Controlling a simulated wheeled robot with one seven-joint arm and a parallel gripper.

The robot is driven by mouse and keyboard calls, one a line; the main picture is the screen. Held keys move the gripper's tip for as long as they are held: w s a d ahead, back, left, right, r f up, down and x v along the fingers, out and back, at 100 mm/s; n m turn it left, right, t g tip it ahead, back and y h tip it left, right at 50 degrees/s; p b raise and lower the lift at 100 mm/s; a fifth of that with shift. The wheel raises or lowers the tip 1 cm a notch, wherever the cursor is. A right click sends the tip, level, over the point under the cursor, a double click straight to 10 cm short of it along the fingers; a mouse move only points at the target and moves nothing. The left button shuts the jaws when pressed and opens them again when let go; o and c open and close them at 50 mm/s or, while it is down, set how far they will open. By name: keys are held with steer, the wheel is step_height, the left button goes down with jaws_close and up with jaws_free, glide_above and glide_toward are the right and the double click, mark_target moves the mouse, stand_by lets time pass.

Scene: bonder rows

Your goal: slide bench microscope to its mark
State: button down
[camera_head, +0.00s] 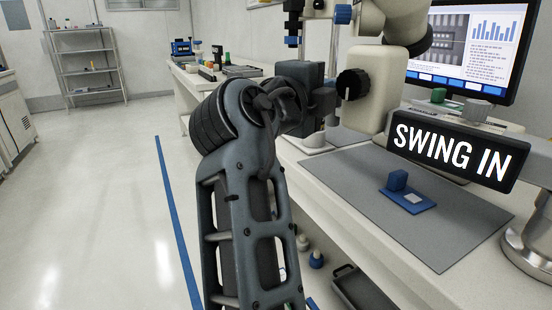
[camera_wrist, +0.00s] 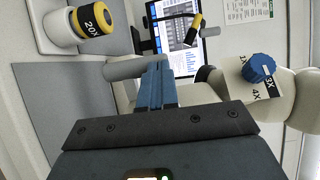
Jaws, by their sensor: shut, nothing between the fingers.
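The bench microscope (camera_head: 372,82) has a cream body with a black side knob and stands upright at the back of the grey mat (camera_head: 345,185). In the wrist view its cream body (camera_wrist: 225,75) shows with a blue knob marked 3X and 4X. My gripper (camera_wrist: 158,66) has blue fingers closed together with nothing between them. The fingers point toward the microscope; I cannot tell whether they touch it. In the head view my arm hides the fingertips. A blue plate with a small upright block (camera_head: 406,196) lies on the mat. No clearly labelled mark is visible.
A lit "SWING IN" sign (camera_head: 450,152) hangs over the bench at the right, near a metal post (camera_head: 530,245). A monitor (camera_head: 470,50) stands behind. A 20X eyepiece (camera_wrist: 93,20) is near my gripper. The floor left of the blue line (camera_head: 175,220) is clear.

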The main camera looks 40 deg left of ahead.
steer(key=w+d+m+h+b, duration=0.1)
steer(key=w+b, duration=0.3)
steer(key=w, duration=0.4)
steer(key=shift+d+r+h, duration=0.15)
steer(key=shift+d+h, duration=0.05)
steer(key=shift+h, duration=0.3)
